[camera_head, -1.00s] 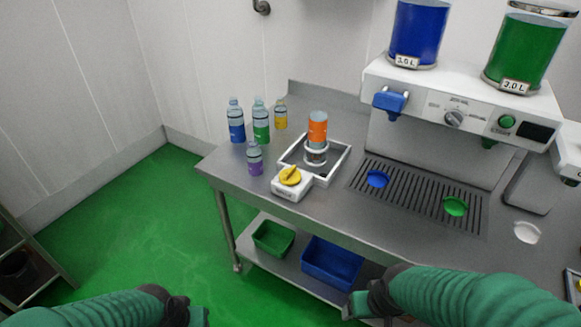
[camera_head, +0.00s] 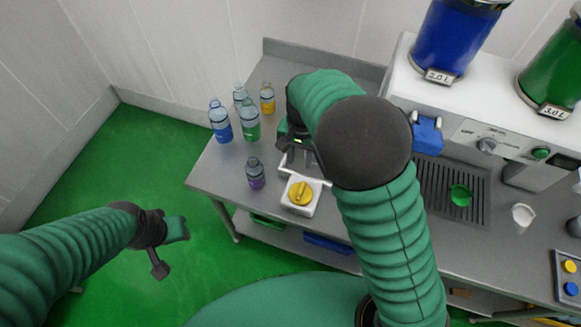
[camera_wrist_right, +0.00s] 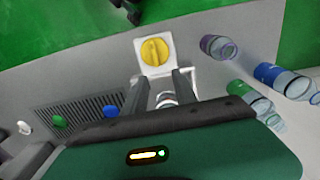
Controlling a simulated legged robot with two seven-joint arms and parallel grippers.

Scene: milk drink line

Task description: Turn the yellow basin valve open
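The yellow valve knob (camera_head: 300,193) sits on a white square block (camera_head: 291,207) at the front of the basin. The knob's ridge points roughly away from the counter's front edge. In the right wrist view the knob (camera_wrist_right: 155,51) lies just beyond the fingertips. My right gripper (camera_head: 298,158) is over the basin (camera_head: 316,181), behind the knob; its two fingers (camera_wrist_right: 163,76) are apart with nothing held. A clear container (camera_wrist_right: 166,98) shows between them. My arm hides much of the basin and the orange container. My left gripper (camera_head: 172,247) is off the counter's left side; its opening is unclear.
A purple bottle (camera_head: 256,173) stands close left of the knob. Blue (camera_head: 220,122), green (camera_head: 249,121) and yellow (camera_head: 267,98) bottles stand farther back. The dispenser (camera_head: 492,139) and drip grate (camera_head: 474,185) are to the right. The counter's front edge is near the knob.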

